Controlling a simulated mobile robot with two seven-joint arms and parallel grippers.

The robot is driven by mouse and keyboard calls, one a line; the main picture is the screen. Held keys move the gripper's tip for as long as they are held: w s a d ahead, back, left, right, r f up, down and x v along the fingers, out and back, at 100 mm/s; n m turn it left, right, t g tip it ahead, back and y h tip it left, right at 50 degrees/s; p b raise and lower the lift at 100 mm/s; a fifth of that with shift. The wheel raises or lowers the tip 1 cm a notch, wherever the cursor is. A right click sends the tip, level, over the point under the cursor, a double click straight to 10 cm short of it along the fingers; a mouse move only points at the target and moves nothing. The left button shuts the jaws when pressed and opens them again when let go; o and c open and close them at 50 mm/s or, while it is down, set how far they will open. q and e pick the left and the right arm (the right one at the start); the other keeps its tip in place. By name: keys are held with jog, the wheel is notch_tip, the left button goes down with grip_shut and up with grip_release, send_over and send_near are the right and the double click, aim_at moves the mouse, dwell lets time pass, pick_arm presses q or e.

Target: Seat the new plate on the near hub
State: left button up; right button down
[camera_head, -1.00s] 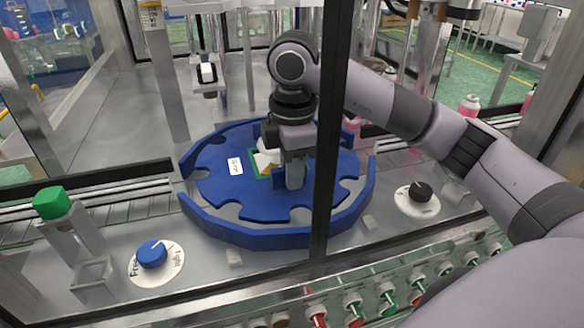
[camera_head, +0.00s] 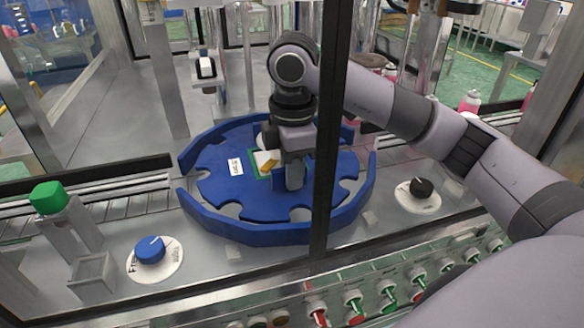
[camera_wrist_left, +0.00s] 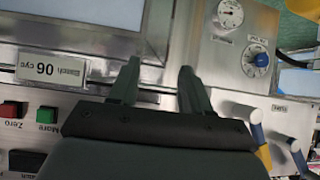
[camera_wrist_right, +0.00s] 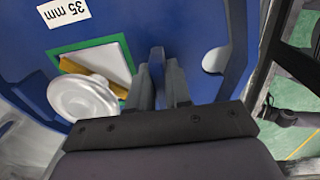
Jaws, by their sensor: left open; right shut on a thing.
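The blue plate (camera_head: 219,184) has notches in its edge and a white label; in the right wrist view the label on the plate (camera_wrist_right: 25,75) reads 35 mm. It lies inside the blue guide rails (camera_head: 203,219). My right gripper (camera_head: 293,187) is shut on a blue upright tab of the plate, which shows between the fingertips (camera_wrist_right: 158,80). A green-edged square with a white and gold piece (camera_head: 264,162) lies beside the gripper. The hub under the plate is hidden. My left gripper (camera_wrist_left: 157,75) is open and empty before a control panel, in the left wrist view only.
A dark frame post (camera_head: 330,130) crosses in front of the plate. A blue knob (camera_head: 150,249) and a green button (camera_head: 47,198) stand at the left, a black knob (camera_head: 421,188) at the right. Pink bottles (camera_head: 470,102) stand behind my right arm.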

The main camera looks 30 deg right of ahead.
jog(key=shift+f, duration=0.1)
jog(key=c, duration=1)
grip_release()
jog(key=shift+f, duration=0.1)
jog(key=shift+s+r+p, duration=0.15)
jog(key=shift+r+p, duration=0.2)
jog(key=shift+r, duration=3.3)
